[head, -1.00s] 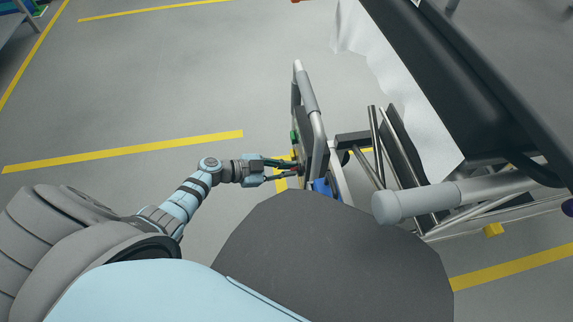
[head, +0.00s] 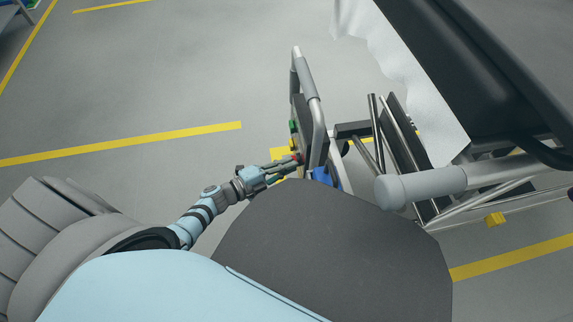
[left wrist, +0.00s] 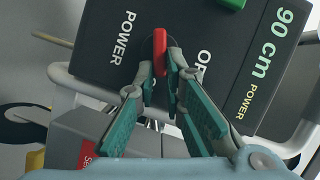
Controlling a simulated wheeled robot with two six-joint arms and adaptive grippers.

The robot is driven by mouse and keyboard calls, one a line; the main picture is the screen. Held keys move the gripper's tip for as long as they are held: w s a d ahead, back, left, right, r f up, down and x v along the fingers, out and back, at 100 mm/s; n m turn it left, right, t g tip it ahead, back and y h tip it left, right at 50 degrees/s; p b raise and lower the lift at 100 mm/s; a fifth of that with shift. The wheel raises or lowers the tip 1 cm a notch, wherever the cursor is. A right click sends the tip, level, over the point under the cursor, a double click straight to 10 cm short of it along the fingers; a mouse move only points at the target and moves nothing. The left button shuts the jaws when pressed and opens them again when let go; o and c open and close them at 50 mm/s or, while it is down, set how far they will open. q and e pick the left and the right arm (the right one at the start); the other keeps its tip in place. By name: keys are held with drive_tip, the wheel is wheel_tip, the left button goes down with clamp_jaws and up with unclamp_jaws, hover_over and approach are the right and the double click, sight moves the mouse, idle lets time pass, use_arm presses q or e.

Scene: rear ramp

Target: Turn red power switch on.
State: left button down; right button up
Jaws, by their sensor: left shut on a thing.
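The red power switch (left wrist: 160,50) is a narrow red lever on a dark control box (left wrist: 98,62) with white lettering. In the left wrist view the fingertips of my left gripper (left wrist: 160,72) are shut on the switch, one on each side. The switch points along the picture's vertical, between the word POWER and a partly covered word. In the head view my left gripper (head: 284,164) reaches the lower part of the box, and the red switch (head: 297,158) barely shows at its tips. My right gripper is not in view.
A green button (left wrist: 232,3) sits farther along the box. A grey tubular frame (head: 313,108) surrounds the box. A black padded bed (head: 460,60) with a white sheet (head: 400,75) stands at the right. Open floor (head: 170,80) lies left.

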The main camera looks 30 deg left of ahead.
use_arm(q)
drive_tip(key=shift+f+m+t, duration=0.25)
drive_tip(key=shift+m+t, duration=0.15)
drive_tip(key=shift+m, duration=0.45)
drive_tip(key=shift+f+m+t, duration=0.2)
drive_tip(key=shift+m+t, duration=0.2)
drive_tip(key=shift+m, duration=0.45)
drive_tip(key=shift+s+d, duration=0.1)
drive_tip(key=c, duration=1.7)
unclamp_jaws()
drive_tip(key=shift+h, duration=0.3)
drive_tip(key=v, duration=1.2)
